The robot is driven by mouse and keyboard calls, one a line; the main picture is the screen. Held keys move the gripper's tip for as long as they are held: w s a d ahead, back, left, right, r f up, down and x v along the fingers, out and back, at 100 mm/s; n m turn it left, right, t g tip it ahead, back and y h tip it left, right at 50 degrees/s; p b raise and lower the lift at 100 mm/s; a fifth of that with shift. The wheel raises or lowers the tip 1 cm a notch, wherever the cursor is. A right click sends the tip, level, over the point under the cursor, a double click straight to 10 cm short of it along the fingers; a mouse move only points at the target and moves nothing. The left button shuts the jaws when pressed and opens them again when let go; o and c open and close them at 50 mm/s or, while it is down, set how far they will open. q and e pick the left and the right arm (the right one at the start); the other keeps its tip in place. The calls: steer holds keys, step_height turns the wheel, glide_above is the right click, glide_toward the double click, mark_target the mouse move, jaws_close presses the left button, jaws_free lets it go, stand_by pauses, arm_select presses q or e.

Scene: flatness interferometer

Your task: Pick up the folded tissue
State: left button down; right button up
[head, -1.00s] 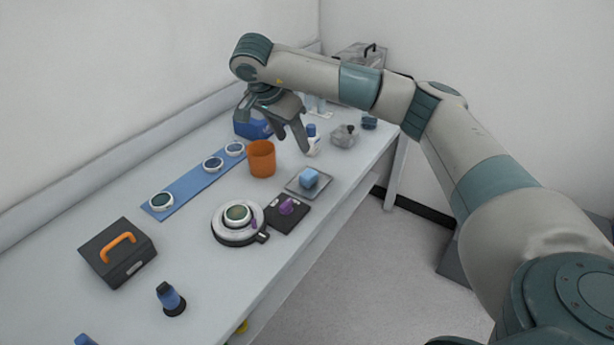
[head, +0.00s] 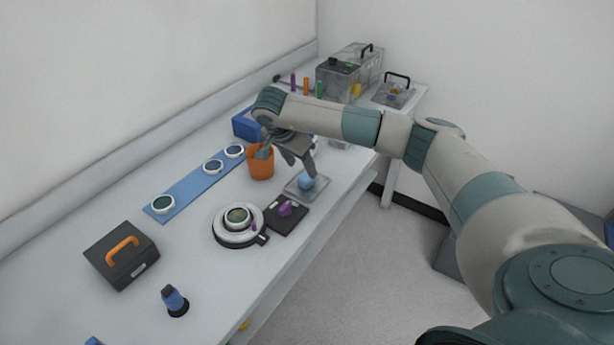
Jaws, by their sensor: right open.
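A small light blue block-like thing (head: 306,183), which looks like the folded tissue, lies on a shallow grey tray (head: 293,190) near the table's front edge. My right gripper (head: 287,165) is open and empty, pointing down. One finger hangs just above and beside the blue thing, apart from it as far as I can tell. The other finger is over the orange cup (head: 261,167) and hides part of its rim. My left gripper is out of view.
A black pad with a purple piece (head: 285,208) and a round instrument (head: 238,225) stand left of the tray. Grey machines (head: 338,82) stand at the back.

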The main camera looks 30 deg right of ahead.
mark_target(307, 176)
steer(key=shift+w+d+f, duration=0.1)
steer(key=shift+d+f, duration=0.1)
steer(key=shift+f, duration=0.45)
steer(key=shift+w+d+f+p, duration=0.2)
steer(key=shift+d+f+p, duration=0.25)
steer(key=shift+p, duration=0.35)
steer(key=p+x, duration=0.1)
steer(key=x, duration=0.2)
steer(key=shift+w, duration=0.2)
steer(key=shift+d+f, duration=0.1)
steer(key=shift+f, duration=0.4)
steer(key=c, duration=1.2)
